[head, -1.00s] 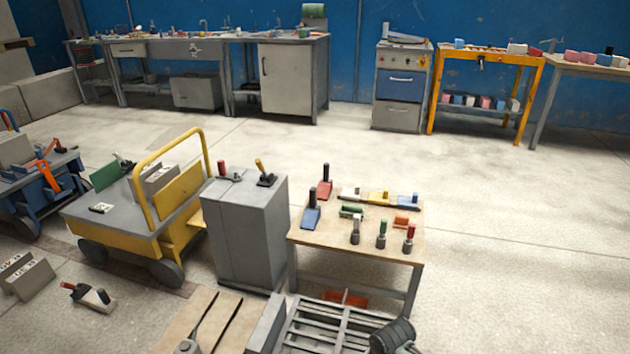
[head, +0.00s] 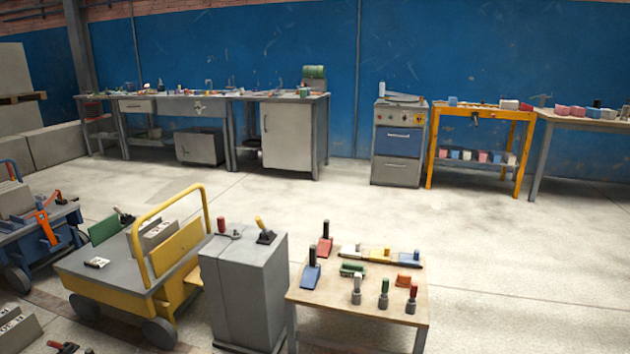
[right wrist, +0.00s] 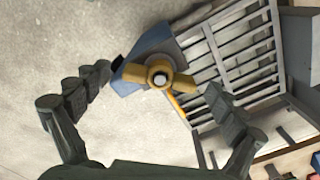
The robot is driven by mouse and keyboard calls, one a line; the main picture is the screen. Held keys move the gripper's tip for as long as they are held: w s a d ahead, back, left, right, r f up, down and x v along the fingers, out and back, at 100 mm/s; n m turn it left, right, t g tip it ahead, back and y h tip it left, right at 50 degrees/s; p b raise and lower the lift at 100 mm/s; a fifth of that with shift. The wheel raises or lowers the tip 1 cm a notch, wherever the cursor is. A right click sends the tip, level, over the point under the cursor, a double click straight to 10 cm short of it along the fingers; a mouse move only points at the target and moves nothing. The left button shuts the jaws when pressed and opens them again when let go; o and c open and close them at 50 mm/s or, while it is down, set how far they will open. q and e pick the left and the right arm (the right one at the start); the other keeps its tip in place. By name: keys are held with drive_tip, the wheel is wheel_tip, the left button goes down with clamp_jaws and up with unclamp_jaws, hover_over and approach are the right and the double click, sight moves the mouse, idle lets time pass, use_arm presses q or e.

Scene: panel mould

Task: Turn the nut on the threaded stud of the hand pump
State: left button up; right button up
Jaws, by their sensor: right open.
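In the right wrist view, my right gripper (right wrist: 158,82) is open, one finger on each side of the picture. Between its fingers in the picture shows a yellow nut with projecting arms (right wrist: 183,82). A blue body (right wrist: 156,47), perhaps part of the hand pump, lies behind the nut. My left gripper is in neither view. The nut and stud do not show in the head view.
A grey slatted frame (right wrist: 235,52) lies beside the nut in the right wrist view. In the head view, a small table (head: 330,291) with several tools stands near a grey cabinet (head: 243,290) and a yellow cart (head: 120,272). Open floor (head: 510,250) lies at right.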

wheel_tip(320, 180, up, 12)
idle(0.4)
drive_tip(key=shift+o, duration=0.2)
drive_tip(key=shift+f, duration=0.1)
